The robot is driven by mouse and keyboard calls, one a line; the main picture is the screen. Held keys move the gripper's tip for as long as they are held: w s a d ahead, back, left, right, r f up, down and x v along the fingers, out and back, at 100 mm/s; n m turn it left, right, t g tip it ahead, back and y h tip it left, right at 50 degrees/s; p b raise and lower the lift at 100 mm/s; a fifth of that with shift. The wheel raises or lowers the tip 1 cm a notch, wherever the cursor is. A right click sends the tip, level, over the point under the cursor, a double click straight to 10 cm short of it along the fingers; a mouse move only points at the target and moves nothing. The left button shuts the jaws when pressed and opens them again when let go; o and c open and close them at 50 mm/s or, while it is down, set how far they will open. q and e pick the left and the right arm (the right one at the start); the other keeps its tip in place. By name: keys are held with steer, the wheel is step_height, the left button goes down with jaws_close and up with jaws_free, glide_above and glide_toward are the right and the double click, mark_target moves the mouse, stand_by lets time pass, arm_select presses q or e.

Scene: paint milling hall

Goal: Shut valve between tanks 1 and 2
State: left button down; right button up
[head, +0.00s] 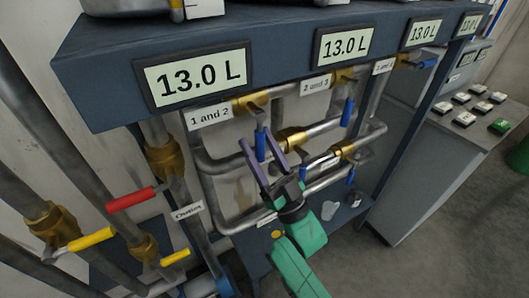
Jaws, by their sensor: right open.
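The label "1 and 2" (208,117) sits under the left display. Just right of it is a brass valve (252,103) on the pipe, with a lever ending in a blue handle (260,147) that hangs down. My right gripper (257,141) is open, pointing up and away from me, with one finger on each side of the blue handle in the picture. I cannot tell whether either finger touches it. My left gripper is not in view.
Other valves with blue handles hang at right, such as one near "2 and 3" (347,113). A red handle (131,199) and yellow handles (91,239) stick out at left. Displays reading 13.0 L (195,78) line the beam above. A button cabinet (440,150) stands right.

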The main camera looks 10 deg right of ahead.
steer(key=b+v, duration=0.4)
steer(key=v, duration=1)
steer(key=shift+s+f+b, duration=0.15)
steer(key=shift+f+b, duration=0.05)
steer(key=shift+b, duration=0.2)
